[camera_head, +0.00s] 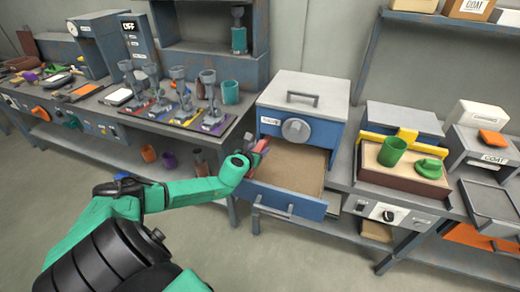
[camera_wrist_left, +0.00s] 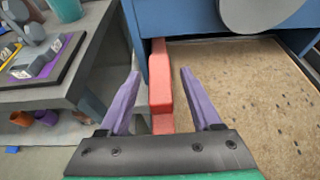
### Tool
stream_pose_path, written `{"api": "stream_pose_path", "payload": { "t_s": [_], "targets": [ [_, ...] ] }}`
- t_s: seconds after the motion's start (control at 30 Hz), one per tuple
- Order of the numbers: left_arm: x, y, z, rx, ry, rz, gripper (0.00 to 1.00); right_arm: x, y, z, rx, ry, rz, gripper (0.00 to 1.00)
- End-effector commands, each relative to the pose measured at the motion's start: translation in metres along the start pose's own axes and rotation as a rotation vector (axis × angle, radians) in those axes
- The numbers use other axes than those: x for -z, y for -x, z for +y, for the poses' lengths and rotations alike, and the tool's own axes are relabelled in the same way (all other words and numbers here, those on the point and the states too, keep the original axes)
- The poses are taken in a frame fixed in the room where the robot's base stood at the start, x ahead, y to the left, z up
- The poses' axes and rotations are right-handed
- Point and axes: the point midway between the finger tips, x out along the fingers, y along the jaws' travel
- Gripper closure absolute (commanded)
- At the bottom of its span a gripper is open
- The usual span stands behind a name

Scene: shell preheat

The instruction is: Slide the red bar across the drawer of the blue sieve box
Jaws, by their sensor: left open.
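The blue sieve box (camera_head: 325,135) has a grey lid with a handle and a round grey knob on its front. Its drawer (camera_head: 312,206) is pulled out and holds a sandy, speckled layer (camera_wrist_left: 245,95). The red bar (camera_wrist_left: 160,85) stands at the left side of the drawer opening, against the box front. My left gripper (camera_head: 256,158) is at the drawer's left side. In the left wrist view its purple fingers (camera_wrist_left: 158,74) are open, one on each side of the red bar, with gaps visible. My right gripper is not in view.
Left of the box, a bench carries a dark tray with several grey stands (camera_head: 208,97) and a teal cup (camera_head: 230,92). Right of it, a tray with a green cup (camera_head: 392,151) stands on another bench. Floor in front of the drawer is clear.

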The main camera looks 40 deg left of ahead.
Motion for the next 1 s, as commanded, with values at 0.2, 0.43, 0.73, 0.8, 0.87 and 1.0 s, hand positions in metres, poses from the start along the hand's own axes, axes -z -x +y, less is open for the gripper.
{"api": "stream_pose_path", "payload": {
  "t_s": [0.2, 0.43, 0.73, 0.8, 0.87, 1.0],
  "targets": [
    [0.0, -0.025, 0.001, -0.001, 0.001, 0.0, 0.35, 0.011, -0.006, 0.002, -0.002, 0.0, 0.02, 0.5],
    [0.0, -0.026, 0.001, 0.0, 0.0, 0.0, 0.35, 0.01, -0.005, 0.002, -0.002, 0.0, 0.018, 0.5],
    [0.0, -0.026, 0.001, -0.001, 0.0, 0.0, 1.0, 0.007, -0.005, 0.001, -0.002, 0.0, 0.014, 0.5],
    [0.0, -0.026, 0.001, -0.001, 0.001, 0.0, 1.0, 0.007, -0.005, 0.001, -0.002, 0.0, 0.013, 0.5],
    [0.0, -0.026, 0.001, -0.001, 0.001, 0.0, 1.0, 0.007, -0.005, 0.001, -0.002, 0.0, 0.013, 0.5],
    [0.0, -0.026, 0.001, -0.001, 0.001, 0.0, 1.0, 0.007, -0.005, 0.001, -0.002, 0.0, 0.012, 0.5]
  ]
}}
